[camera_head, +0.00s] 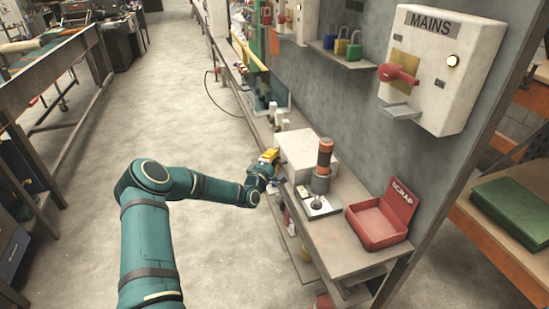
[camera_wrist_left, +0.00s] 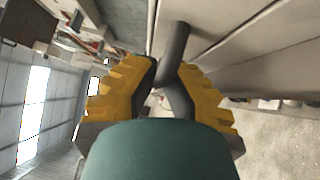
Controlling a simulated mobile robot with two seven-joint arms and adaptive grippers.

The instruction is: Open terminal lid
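The terminal box (camera_head: 303,152) is a pale, whitish box on the wall bench; its lid looks closed down in the head view. My left gripper (camera_head: 270,156) has yellow fingers and is at the box's left side. In the left wrist view the gripper (camera_wrist_left: 167,75) has its fingertips closed on both sides of a dark grey round bar (camera_wrist_left: 176,40), which looks like the lid's handle. The bar runs up and away beside a pale flat face. In the head view the bar is hidden by the gripper. My right gripper is not in view.
An orange-and-grey cylinder (camera_head: 322,160) and a small switch plate (camera_head: 317,205) are right of the box. A red SCRAP bin (camera_head: 378,222) is nearer on the bench. The MAINS panel (camera_head: 441,66) hangs on the wall. The floor (camera_head: 165,100) at left is clear.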

